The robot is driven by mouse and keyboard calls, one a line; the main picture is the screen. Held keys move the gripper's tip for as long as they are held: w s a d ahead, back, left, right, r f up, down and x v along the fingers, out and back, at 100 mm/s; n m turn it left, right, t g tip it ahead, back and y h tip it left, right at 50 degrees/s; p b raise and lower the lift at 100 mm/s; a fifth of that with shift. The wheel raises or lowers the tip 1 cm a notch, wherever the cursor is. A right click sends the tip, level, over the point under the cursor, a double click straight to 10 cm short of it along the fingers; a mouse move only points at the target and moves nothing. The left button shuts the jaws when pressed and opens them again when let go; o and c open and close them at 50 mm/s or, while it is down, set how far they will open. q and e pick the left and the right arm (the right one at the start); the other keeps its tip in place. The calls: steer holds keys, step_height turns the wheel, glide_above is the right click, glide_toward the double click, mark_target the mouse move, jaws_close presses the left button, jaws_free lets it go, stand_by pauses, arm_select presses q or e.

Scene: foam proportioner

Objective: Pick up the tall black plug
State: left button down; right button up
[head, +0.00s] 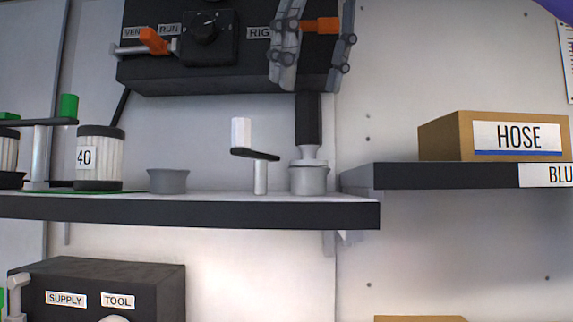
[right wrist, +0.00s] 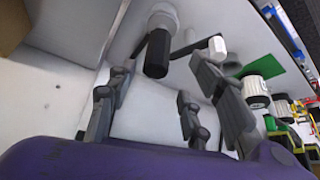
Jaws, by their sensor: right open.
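The tall black plug (head: 308,122) stands upright in a grey round socket (head: 309,180) near the right end of the shelf. It also shows in the right wrist view (right wrist: 157,55), just beyond and between the fingertips. My right gripper (head: 309,86) comes down from the top of the head view, with its open fingers over the plug's top. In the head view, the fingers hide part of the black panel behind. The right gripper also shows in the right wrist view (right wrist: 160,75), with nothing held between its fingers. My left gripper is not in view.
A crank with a white handle (head: 241,133) stands close left of the plug. An empty-looking grey cup (head: 168,181) and a "40" canister (head: 99,158) are farther left. A black valve panel (head: 190,75) hangs behind. A HOSE box (head: 440,138) sits on the right shelf (head: 440,176).

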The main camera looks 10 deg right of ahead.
mark_target(309, 146)
steer(key=shift+s+f, duration=0.1)
steer(key=shift+f, duration=0.05)
steer(key=shift+s+f, duration=0.5)
steer(key=shift+s, duration=0.05)
steer(key=shift+d+f, duration=0.1)
steer(key=shift+f, duration=0.05)
steer(key=x, duration=0.2)
steer(key=w+x, duration=0.1)
steer(key=x, duration=0.1)
steer(key=shift+w+d, duration=0.1)
steer(key=shift+d, duration=0.1)
steer(key=shift+w+f, duration=0.25)
steer(key=shift+f, duration=0.3)
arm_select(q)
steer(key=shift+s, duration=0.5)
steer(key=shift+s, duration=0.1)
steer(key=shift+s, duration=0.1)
arm_select(e)
jaws_close()
steer(key=shift+r, duration=0.1)
